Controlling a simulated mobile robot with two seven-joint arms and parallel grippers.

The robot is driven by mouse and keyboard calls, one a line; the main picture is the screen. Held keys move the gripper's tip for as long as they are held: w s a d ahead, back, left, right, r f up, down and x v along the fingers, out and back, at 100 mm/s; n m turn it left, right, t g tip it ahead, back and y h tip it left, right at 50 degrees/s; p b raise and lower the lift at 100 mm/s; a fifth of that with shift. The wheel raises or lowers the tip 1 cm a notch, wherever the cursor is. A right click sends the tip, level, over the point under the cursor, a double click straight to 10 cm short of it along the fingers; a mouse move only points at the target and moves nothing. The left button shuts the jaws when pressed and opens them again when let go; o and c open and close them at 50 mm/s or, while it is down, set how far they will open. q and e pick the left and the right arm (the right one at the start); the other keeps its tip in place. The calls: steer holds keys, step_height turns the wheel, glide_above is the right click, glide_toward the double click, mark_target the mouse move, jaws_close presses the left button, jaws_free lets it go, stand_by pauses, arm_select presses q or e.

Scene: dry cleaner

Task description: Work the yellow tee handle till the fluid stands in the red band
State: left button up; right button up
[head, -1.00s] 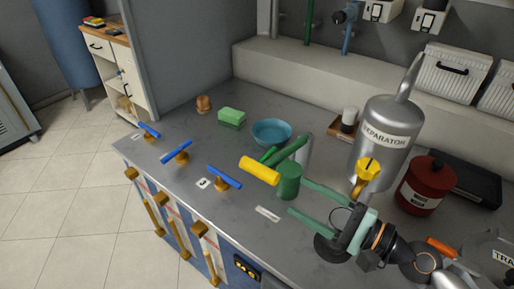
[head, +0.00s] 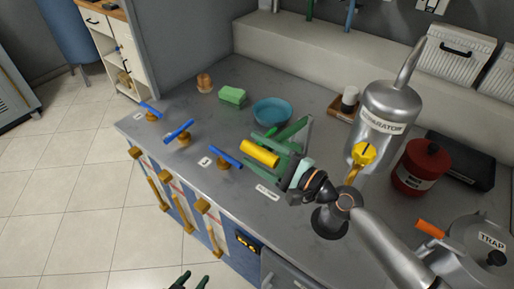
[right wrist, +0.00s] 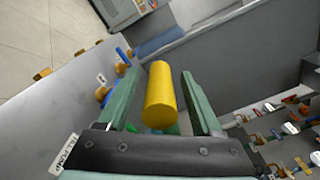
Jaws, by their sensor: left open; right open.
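The yellow tee handle (head: 259,153) is a thick bar on the green hand pump at the middle of the counter; it also shows in the right wrist view (right wrist: 161,98). My right gripper (head: 272,149) is open, its green fingers on either side of the bar. In the right wrist view, gaps show between the bar and both fingers (right wrist: 160,80). The arm and gripper hide most of the pump body. My left gripper (head: 189,281) is open and empty at the bottom edge, off the counter's front. I cannot make out any fluid level or red band.
Blue tee valves (head: 225,158) line the counter's front left. A blue bowl (head: 271,112), a green sponge (head: 232,96) and a separator tank (head: 385,115) stand behind the handle. A yellow-knobbed valve (head: 363,153) and a red can (head: 420,168) are to the right.

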steer(key=shift+w+a, duration=0.1)
steer(key=shift+a, duration=0.05)
steer(key=shift+c, duration=0.3)
jaws_close()
steer(key=shift+f, duration=0.1)
stand_by(1.0)
